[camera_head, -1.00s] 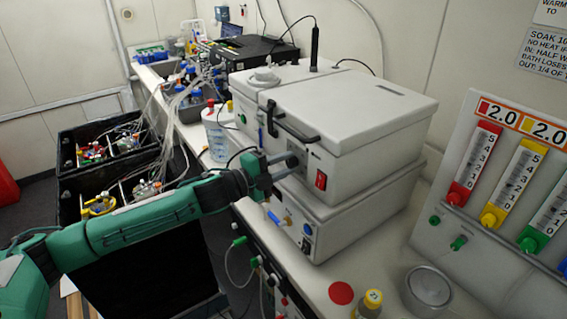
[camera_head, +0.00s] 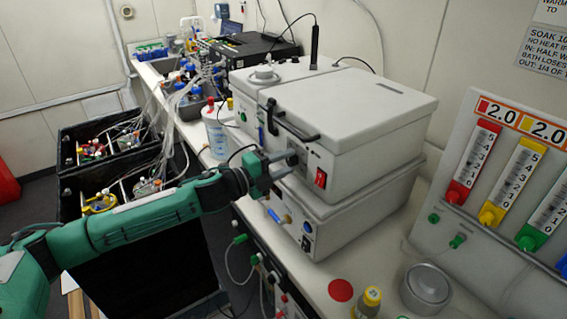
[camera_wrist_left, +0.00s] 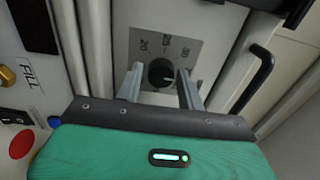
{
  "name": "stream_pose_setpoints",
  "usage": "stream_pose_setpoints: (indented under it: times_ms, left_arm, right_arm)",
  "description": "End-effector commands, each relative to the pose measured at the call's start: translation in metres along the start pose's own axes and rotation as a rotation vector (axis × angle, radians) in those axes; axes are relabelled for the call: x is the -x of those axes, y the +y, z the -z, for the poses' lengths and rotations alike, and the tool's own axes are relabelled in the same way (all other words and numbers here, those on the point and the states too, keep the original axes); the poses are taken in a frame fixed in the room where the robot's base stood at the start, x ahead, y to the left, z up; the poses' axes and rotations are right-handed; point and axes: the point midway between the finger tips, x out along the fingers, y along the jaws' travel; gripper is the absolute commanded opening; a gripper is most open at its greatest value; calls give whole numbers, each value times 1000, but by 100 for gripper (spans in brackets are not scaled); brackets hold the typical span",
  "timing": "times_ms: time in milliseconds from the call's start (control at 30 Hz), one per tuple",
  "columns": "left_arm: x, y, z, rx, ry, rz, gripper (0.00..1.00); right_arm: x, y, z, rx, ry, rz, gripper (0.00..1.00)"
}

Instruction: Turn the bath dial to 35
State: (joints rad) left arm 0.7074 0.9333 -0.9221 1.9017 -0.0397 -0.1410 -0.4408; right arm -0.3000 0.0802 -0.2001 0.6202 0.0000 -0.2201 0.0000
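The bath dial (camera_wrist_left: 161,72) is a round black knob with a light pointer line on a grey plate (camera_wrist_left: 149,45) with printed marks. It is on the front of the white box-shaped bath (camera_head: 345,120). My left gripper (camera_head: 281,165) is in front of the dial in the head view and hides most of it. In the left wrist view its two fingers (camera_wrist_left: 160,85) stand apart, one on each side of the dial, with gaps visible between fingers and knob. The printed numbers are too small to read surely. My right gripper is not in view.
A red rocker switch (camera_head: 320,180) is right of the dial on the bath front. A black lid handle (camera_head: 292,124) juts out above it. A lower white unit (camera_head: 345,222) is beneath.

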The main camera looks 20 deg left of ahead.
Motion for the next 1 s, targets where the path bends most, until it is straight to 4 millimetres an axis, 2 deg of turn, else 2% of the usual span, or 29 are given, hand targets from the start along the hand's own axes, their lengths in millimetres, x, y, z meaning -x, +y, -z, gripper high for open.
stream_pose_setpoints:
  times_ms: [333, 467, 567, 1000]
  left_arm:
    - [0, -1, 0, 0, -1, 1, 51]
    - [8, 1, -1, -1, -2, 1, 51]
    - [20, 3, -1, 0, -2, -1, 51]
    - [96, 5, -1, -1, -3, -2, 51]
  right_arm:
    - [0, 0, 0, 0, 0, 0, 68]
    - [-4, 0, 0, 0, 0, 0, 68]
    - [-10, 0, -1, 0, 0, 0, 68]
    - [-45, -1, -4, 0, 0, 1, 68]
